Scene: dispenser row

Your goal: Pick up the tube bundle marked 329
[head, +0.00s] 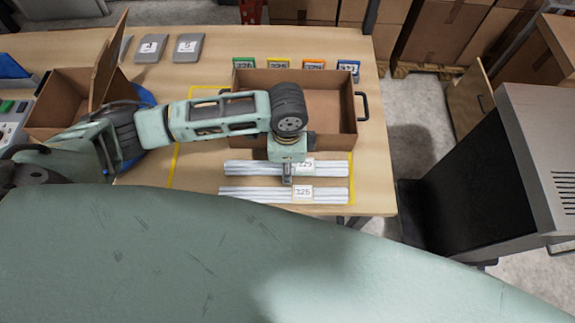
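Two white tube bundles lie parallel on the table inside a yellow outline. The farther bundle (246,168) has a white label that seems to read 329, partly hidden by my arm. The nearer bundle (247,194) has a label that looks like 326 or 328. My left gripper (287,180) points down over the farther bundle, left of its label, with its tips near the gap between the bundles. Its fingers are seen edge-on, so I cannot tell whether they are open or touching a bundle. My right gripper is not in view.
A brown open tray (330,107) with dark side handles stands behind the bundles, partly under my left arm. Several coloured number cards (314,66) stand behind it. A cardboard box (68,88) is at left. A dark cabinet (485,150) stands right of the table.

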